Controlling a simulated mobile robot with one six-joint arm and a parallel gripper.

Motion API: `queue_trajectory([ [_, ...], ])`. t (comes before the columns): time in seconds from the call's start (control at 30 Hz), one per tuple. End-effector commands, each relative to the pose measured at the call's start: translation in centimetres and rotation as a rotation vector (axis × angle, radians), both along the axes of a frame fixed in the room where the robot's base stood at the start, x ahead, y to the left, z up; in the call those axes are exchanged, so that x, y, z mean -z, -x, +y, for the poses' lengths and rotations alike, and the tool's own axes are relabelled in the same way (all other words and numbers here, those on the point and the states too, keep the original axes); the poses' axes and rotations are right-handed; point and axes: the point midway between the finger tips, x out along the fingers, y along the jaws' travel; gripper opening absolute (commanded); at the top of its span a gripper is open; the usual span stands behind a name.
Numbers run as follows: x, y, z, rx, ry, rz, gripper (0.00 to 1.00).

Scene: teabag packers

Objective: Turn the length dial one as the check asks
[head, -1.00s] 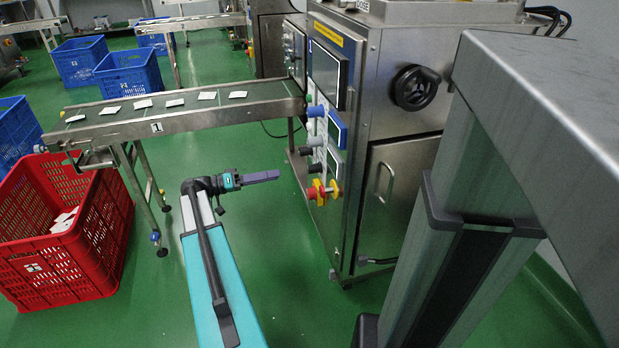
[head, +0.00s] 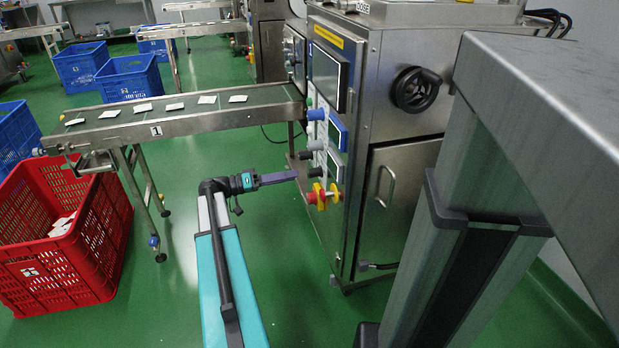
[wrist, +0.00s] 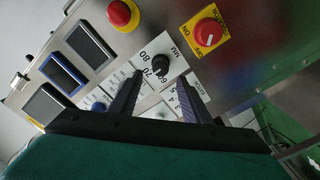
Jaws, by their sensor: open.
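In the head view the black knob (head: 315,172) is on the front panel of the steel machine (head: 390,120). My gripper (wrist: 160,77) is open, with its two dark fingers either side of the dial's line and the tips close to the plate. Nothing is gripped. In the head view my gripper (head: 296,175) points right at the panel, just short of the knob; contact cannot be told.
A red stop button (wrist: 122,14) and a red-and-yellow rotary switch (wrist: 208,33) are near the dial. A blue knob (wrist: 98,105) and another numbered scale lie partly behind the fingers. A conveyor (head: 180,124) and red crate (head: 65,240) stand left.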

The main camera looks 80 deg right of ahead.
Motion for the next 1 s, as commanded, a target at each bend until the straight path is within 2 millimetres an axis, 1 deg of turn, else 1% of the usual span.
queue_trajectory([
  [0.03,0.2,0.8,-0.3,0.003,0.001,0.0,0.44],
  [0.2,0.2,3.0,-1.3,0.004,-0.001,0.001,0.44],
  [0.5,0.1,6.3,-2.9,0.002,0.0,0.001,0.44],
  [0.7,0.0,7.2,-3.4,0.0,0.0,0.0,0.44],
  [1.0,0.0,7.3,-3.4,-0.001,-0.001,0.001,0.44],
])
